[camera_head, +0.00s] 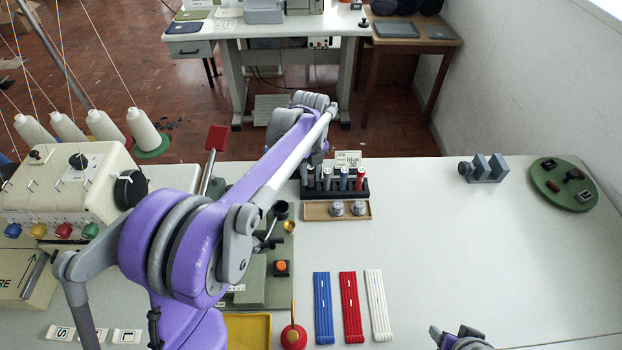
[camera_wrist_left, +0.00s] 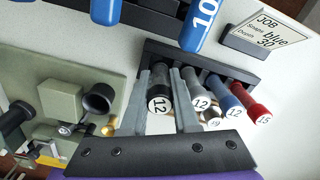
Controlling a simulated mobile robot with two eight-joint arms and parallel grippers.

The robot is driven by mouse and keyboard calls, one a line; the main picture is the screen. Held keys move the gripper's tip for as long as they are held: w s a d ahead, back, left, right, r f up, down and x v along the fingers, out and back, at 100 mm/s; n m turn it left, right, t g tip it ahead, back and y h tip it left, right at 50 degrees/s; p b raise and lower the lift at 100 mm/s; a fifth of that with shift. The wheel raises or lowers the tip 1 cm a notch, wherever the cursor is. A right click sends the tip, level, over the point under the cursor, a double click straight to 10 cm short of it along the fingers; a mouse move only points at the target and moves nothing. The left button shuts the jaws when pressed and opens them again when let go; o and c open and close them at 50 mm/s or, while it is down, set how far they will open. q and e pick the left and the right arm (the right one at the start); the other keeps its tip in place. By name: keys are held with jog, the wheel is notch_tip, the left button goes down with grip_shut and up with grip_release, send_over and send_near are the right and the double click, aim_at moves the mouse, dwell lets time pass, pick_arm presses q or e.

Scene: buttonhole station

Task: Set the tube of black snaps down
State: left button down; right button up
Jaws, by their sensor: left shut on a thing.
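My left gripper (camera_wrist_left: 162,100) is shut on the black tube (camera_wrist_left: 158,84), whose end label reads 12. One finger lies along each side of it. The tube is at the left end of the black rack (camera_wrist_left: 225,66), and its far end is at or close to the rack; I cannot tell if it is fully seated. In the head view the rack (camera_head: 333,195) stands beyond my purple left arm, which hides most of the gripper. A grey tube (camera_wrist_left: 194,88), a blue tube (camera_wrist_left: 229,98) and a red tube (camera_wrist_left: 250,100) stand beside the black one.
A job card (camera_head: 348,158) stands behind the rack. A wooden tray (camera_head: 313,211) with two metal pieces lies in front. The green press (camera_head: 255,285) is at the left. Blue, red (camera_head: 350,308) and white strips lie nearer. The table's right side is mostly clear.

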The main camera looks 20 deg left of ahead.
pick_arm(q)
jog(key=shift+f, duration=0.8)
jog(key=shift+f, duration=0.1)
jog(key=c, duration=0.9)
grip_release()
jog(key=shift+c, duration=0.2)
jog(key=shift+r, duration=3.9)
